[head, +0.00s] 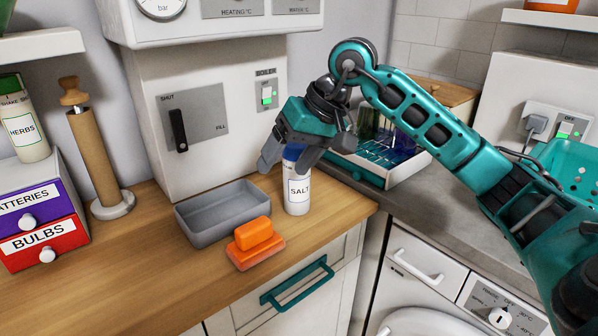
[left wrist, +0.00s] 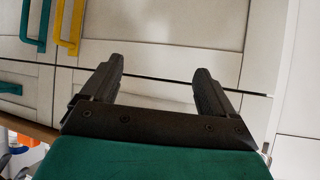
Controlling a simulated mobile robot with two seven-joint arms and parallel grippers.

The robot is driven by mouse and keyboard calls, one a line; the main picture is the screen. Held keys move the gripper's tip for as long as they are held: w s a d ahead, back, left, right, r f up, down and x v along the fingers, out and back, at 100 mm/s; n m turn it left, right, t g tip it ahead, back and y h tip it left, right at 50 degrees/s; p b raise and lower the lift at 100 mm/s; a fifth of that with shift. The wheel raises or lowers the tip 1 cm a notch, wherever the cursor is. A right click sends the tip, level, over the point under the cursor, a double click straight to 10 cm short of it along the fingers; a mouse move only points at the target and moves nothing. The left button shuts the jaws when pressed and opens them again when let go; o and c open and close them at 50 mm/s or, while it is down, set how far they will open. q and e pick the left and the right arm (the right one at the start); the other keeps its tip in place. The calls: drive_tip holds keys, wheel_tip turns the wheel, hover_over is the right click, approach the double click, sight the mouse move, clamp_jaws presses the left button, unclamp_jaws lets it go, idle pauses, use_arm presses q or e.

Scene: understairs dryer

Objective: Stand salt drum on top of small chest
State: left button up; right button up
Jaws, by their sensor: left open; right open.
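The salt drum (head: 297,190) is a white cylinder with a blue top and a SALT label. It stands upright on the wooden counter, right of the grey tray. My right gripper (head: 287,162) is over its top with open fingers, one on the left and one at the right; whether they touch it I cannot tell. The small chest (head: 38,215) stands at the left, with a purple BATTERIES drawer and a red BULBS drawer. A HERBS shaker (head: 24,125) stands on its top. My left gripper (left wrist: 160,95) is open and empty in the left wrist view, facing white cupboard fronts.
A grey tray (head: 185,221) and an orange sponge on an orange dish (head: 256,254) lie beside the drum. A paper towel holder (head: 98,150) stands right of the chest. A boiler panel (head: 195,115) rises behind. The front left counter is clear.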

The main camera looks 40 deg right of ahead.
drive_tip(key=s+a+f+m+g+y, duration=0.1)
drive_tip(key=s+a+f+y, duration=0.1)
drive_tip(key=a+f+y, duration=0.15)
drive_tip(key=m+t+h, duration=0.1)
drive_tip(key=m+t, duration=1.2)
drive_tip(key=m, duration=1.7)
approach(308, 192)
drive_tip(key=b+x, duration=0.2)
drive_tip(key=x, duration=0.4)
drive_tip(key=shift+w+f, duration=0.1)
drive_tip(key=shift+w, duration=0.25)
drive_tip(key=shift+b+x, duration=0.35)
drive_tip(key=shift+x, duration=2.75)
drive_tip(key=shift+a, duration=0.1)
